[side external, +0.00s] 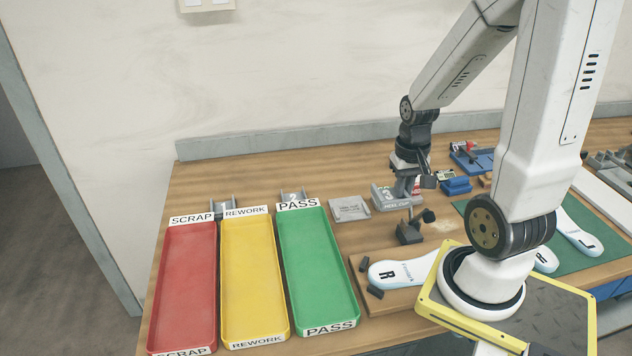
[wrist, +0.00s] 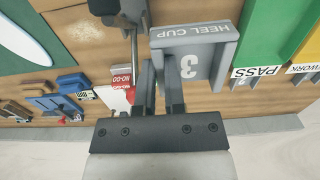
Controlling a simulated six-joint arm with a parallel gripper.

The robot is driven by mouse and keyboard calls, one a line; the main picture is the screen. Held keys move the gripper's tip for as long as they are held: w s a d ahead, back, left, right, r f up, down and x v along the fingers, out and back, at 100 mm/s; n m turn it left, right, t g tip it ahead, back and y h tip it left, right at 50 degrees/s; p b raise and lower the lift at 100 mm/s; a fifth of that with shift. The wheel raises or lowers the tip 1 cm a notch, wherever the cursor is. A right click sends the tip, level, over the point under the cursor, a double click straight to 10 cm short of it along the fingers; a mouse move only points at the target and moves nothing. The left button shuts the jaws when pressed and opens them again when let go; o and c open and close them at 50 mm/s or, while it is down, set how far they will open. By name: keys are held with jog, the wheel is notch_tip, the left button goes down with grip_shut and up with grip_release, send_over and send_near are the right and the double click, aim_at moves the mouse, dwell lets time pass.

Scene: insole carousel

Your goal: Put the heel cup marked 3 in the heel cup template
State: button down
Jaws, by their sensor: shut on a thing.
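The grey heel cup marked 3 (side external: 385,199) is at my gripper near the back middle of the table. In the wrist view the heel cup (wrist: 205,50) shows its "3" and a "HEEL CUP" label. My gripper (wrist: 160,75) is shut on one side wall of it, one finger on each side; it also shows in the side view (side external: 404,190). I cannot tell whether the cup touches the table. A flat grey plate with small lettering (side external: 349,208), which looks like the heel cup template, lies just left of the cup with nothing on it.
Red SCRAP (side external: 188,285), yellow REWORK (side external: 252,280) and green PASS (side external: 316,270) trays stand at left, with grey numbered pieces (side external: 292,197) behind them. A dark clamp-like fixture (side external: 409,233) stands in front of the cup. Insoles (side external: 402,269) and blue blocks (side external: 456,185) are to the right.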

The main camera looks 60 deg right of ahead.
jog(key=shift+w+d, duration=0.1)
jog(key=shift+w, duration=0.05)
jog(key=shift+w+d+f, duration=0.35)
jog(key=shift+w+f, duration=0.1)
jog(key=shift+w, duration=0.3)
jog(key=w+d+f, duration=0.3)
jog(key=w, duration=0.3)
send_over(360, 208)
jog(key=f, duration=0.5)
jog(key=shift+s+f, duration=0.2)
jog(key=shift+f, duration=0.1)
jog(key=shift+w+f, duration=0.25)
jog(key=shift+f, duration=1.5)
